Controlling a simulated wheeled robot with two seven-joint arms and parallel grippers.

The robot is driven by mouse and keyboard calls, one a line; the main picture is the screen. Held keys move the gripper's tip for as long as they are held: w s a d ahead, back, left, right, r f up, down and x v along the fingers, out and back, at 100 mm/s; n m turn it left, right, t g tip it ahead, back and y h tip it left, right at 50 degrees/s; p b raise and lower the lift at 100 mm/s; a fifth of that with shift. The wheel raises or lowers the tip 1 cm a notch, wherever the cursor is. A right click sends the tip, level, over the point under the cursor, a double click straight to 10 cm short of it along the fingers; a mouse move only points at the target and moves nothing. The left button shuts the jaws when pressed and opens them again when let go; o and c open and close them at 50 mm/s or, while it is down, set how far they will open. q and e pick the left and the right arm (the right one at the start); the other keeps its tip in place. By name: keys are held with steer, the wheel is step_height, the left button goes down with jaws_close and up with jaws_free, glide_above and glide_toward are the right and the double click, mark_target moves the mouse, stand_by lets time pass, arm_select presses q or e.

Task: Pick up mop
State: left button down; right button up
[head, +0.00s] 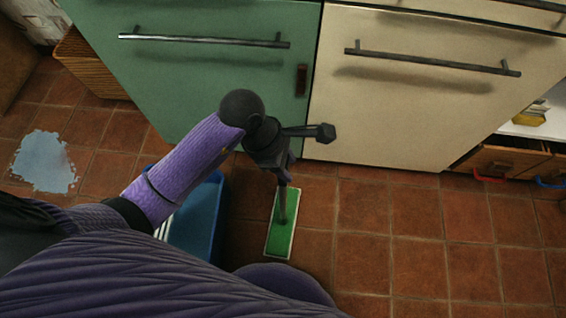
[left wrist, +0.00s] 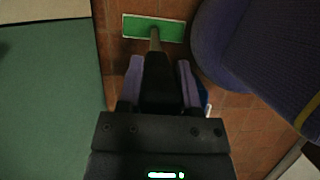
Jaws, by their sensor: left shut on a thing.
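The mop has a flat green head (head: 282,236) with a pale edge. In the head view it is at floor level in front of the cabinets. I cannot tell whether it touches the tiles. A grey pole rises from the head to my left gripper (head: 283,172), which is shut on the pole. In the left wrist view the green head (left wrist: 137,27) shows beyond the fingers, and the dark upper pole lies between the two purple fingers of the left gripper (left wrist: 160,75). My right gripper is not in view.
A blue bin (head: 207,222) stands left of the mop. A pale blue puddle (head: 45,162) lies on the tiles far left, near a wicker basket (head: 88,65). Green (head: 200,75) and cream (head: 400,110) cabinets close off the back. Floor tiles at the right (head: 400,240) are clear.

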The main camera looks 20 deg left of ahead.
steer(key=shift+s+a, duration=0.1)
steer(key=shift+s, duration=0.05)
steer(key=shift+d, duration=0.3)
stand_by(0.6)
